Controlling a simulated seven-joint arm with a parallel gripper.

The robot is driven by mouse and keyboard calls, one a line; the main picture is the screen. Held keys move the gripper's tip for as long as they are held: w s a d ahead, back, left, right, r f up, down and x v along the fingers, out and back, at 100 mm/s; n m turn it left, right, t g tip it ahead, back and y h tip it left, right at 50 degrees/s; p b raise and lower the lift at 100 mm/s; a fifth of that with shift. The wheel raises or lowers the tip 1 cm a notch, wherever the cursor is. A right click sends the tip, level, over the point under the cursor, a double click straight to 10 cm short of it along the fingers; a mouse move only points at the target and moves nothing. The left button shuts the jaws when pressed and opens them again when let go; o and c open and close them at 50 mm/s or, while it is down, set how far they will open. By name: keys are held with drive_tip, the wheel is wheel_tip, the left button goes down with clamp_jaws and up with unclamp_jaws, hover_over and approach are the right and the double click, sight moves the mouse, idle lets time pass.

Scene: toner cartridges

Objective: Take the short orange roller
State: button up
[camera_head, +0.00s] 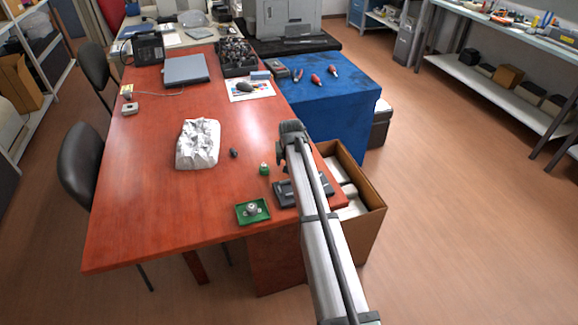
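I cannot make out a short orange roller in the head view; my arm may hide part of the table. My gripper (291,134) is at the far end of my arm, over the right edge of the red-brown table (150,215). Its fingers are too small and dark to tell whether they are open or shut, or whether they hold anything. A dark grey cartridge-like part (288,194) lies at the table's right edge, partly behind my arm. A green tray (242,216) with a small grey part on it lies left of that.
A small green object (264,169), a small dark object (234,153) and a crumpled white bag (198,143) lie on the table. A cardboard box (367,222) stands at the right. Red-handled tools (316,80) lie on a blue cloth (335,110). The table's front left is clear.

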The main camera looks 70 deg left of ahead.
drive_tip(key=shift+a+f, duration=0.2)
drive_tip(key=shift+f, duration=0.35)
drive_tip(key=c, duration=1.1)
